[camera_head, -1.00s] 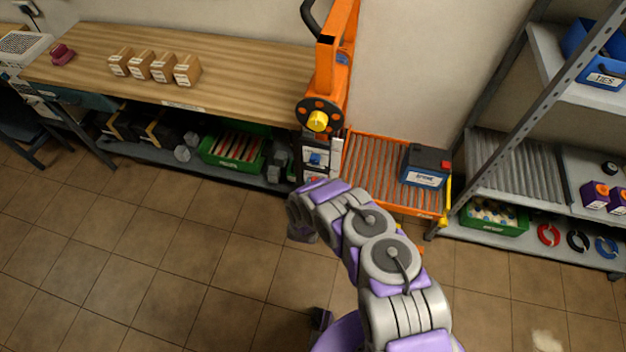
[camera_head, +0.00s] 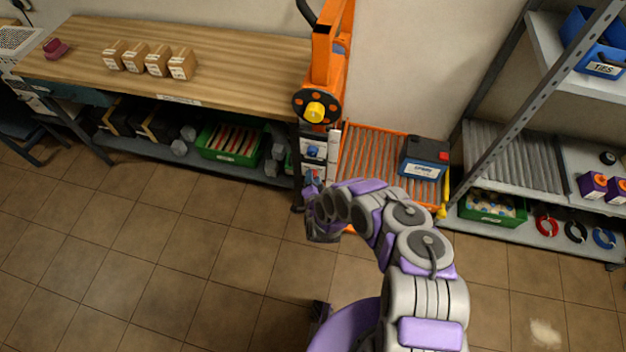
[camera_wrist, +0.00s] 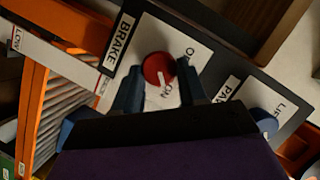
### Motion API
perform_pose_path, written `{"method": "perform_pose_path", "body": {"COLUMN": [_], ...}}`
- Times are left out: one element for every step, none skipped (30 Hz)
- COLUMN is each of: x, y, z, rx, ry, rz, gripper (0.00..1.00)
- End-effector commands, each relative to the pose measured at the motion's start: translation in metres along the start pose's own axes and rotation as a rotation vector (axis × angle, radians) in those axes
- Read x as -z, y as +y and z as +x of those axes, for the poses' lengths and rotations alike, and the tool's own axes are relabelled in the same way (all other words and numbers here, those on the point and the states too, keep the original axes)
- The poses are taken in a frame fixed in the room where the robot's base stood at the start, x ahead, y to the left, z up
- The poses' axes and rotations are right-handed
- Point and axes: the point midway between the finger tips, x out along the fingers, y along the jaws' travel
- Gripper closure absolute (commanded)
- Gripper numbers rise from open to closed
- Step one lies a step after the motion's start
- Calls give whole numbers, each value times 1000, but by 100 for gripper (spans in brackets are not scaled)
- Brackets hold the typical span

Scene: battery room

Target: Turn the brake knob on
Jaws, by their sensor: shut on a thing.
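The red brake knob (camera_wrist: 156,67) sits on a white plate beside the black label "BRAKE" (camera_wrist: 122,40) in the wrist view. Its white pointer mark is at its lower side, toward the "ON" lettering; another label, starting with "O", is partly hidden by a finger. My gripper (camera_wrist: 160,74) has its two dark blue fingers on either side of the knob and is shut on it.
Beside the brake plate is a "PARK" label (camera_wrist: 229,90) and another plate marked "LI...". The orange lift mast (camera_head: 325,60) carries a yellow-hubbed wheel. A battery (camera_head: 424,157) rests on the roller bed. A workbench (camera_head: 230,70) stands left, a metal shelf right. The tiled floor in front is open.

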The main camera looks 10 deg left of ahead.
Motion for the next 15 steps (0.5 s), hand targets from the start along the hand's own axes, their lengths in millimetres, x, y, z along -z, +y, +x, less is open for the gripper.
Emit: {"method": "perform_pose_path", "body": {"x": [-2, -2, -2, -2, -2, -2, -2, -2, -2, -2, -2, -2, -2, -2, -2], "y": [2, 2, 2, 2, 2, 2, 2, 2, 2, 2, 2, 2, 2, 3, 3], "z": [-1, -1, -1, -1, -1, -1, -1, -1, -1, -1, -1, -1, -1, -1, -1], "rx": [-3, -2, -1, -1, -1, -1, -1, -1, -1, -1, -1, -2, -2, -2, -2], "ry": [-5, -5, -5, -5, -5, -5, -5, -5, -5, -5, -5, -5, -5, -5, -4], "rz": [5, 7, 9, 10, 11, 11, 11, 11, 11, 11, 11, 11, 11, 11, 11], "gripper": [89, 89, 89, 89, 89, 89, 89, 89, 89, 89, 89, 89, 89, 89, 55]}}
